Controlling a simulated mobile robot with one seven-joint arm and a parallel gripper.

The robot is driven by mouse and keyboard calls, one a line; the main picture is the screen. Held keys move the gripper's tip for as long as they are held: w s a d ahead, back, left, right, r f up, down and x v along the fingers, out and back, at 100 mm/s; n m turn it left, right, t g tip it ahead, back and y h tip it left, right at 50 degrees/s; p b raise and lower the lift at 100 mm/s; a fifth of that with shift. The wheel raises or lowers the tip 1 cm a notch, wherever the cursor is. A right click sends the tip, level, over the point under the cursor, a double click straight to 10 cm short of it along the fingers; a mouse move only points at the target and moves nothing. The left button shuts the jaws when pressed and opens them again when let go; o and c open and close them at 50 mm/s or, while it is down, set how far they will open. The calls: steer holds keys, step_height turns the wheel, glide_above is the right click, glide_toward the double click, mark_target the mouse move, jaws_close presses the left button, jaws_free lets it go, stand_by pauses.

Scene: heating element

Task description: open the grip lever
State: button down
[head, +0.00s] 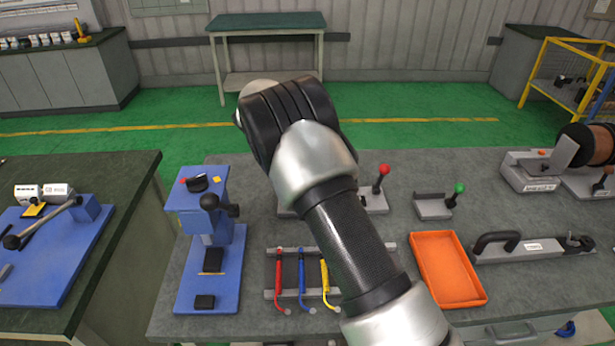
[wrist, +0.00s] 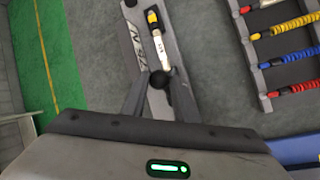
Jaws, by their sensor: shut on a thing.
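The grip lever (wrist: 160,45) shows in the wrist view as a slim pale handle with a yellow part at its far end and a black ball knob (wrist: 159,79) at its near end. It lies over a grey lettered base plate (wrist: 133,40). My gripper (wrist: 158,90) is shut on the black knob, with one finger on each side of it. In the head view my arm hides the lever and my fingertips; only a small edge of a grey plate shows beside the arm.
On the grey bench, a rack of red, blue and yellow coiled tools (head: 302,272) stands near my arm. A blue press (head: 208,250) is at left. A red-knobbed lever (head: 380,178), a green-knobbed lever (head: 455,193) and an orange tray (head: 447,268) are at right.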

steer(key=shift+w+a+r+h, duration=0.1)
steer(key=shift+a+r+h, duration=0.05)
steer(key=shift+a+h, duration=0.75)
steer(key=shift+a+r+h, duration=0.15)
steer(key=shift+a+h, duration=0.4)
steer(key=shift+h, duration=0.55)
steer(key=c, duration=1.4)
jaws_free()
step_height(320, 180, up, 10)
steer(key=shift+b, duration=0.35)
steer(key=shift+c, duration=0.2)
